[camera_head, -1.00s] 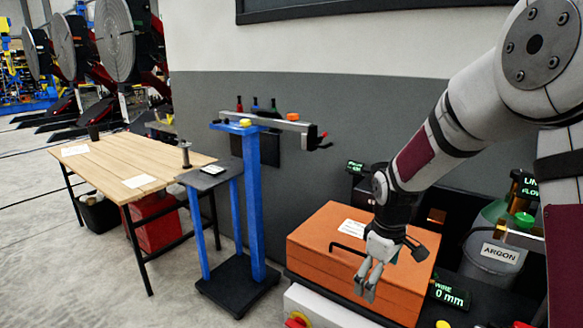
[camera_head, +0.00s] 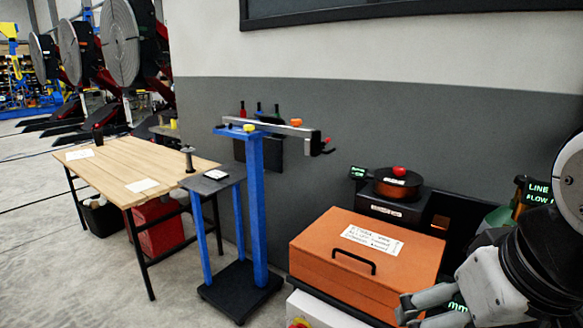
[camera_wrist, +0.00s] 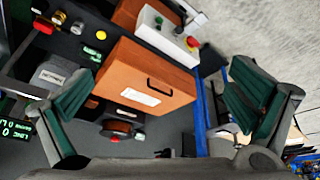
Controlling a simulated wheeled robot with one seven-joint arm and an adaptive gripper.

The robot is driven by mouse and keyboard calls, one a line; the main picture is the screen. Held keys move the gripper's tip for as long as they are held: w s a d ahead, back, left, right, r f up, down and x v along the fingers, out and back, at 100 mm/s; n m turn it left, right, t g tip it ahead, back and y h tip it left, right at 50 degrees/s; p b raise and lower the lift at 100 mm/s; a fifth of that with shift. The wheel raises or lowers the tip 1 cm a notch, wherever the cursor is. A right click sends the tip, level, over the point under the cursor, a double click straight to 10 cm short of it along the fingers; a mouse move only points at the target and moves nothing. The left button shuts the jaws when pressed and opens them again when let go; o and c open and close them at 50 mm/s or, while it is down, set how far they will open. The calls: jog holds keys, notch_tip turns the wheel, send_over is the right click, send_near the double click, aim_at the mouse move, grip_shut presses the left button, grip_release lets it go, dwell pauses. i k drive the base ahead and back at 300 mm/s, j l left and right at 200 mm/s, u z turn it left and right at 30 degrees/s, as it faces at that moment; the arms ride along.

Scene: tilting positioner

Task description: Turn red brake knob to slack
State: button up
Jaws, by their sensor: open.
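A red knob (camera_head: 399,170) sits on top of a dark round spool unit (camera_head: 398,186) with an orange-brown band, against the grey wall behind the orange box. In the wrist view a small red knob (camera_wrist: 140,136) shows at the edge of the spool (camera_wrist: 117,128), below the orange box. My gripper (camera_head: 404,310) is at the lower right of the head view, in front of and to the right of the box, clear of the knob. Its fingers are open and empty. The wrist view shows them spread wide. I cannot read the knob's setting.
The orange box (camera_head: 368,262) with a black handle stands between the foreground and the spool. A small green-lit display (camera_head: 358,173) is left of the spool. A blue stand (camera_head: 255,215) with a horizontal arm and a wooden table (camera_head: 130,165) are to the left.

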aim_at(398, 170)
jog(key=z, duration=0.35)
jog(key=l+u, duration=0.15)
jog(key=l, duration=0.4)
jog(key=i+j+z, duration=0.1)
jog(key=j, duration=0.35)
jog(key=i+j, duration=0.2)
jog(key=j, duration=0.3)
jog(key=i+j+z, duration=0.15)
jog(key=j, duration=0.35)
jog(key=i+j, duration=0.15)
jog(key=j, duration=0.3)
jog(key=i+j+z, duration=0.15)
jog(key=j, duration=0.85)
jog(key=i+z, duration=0.05)
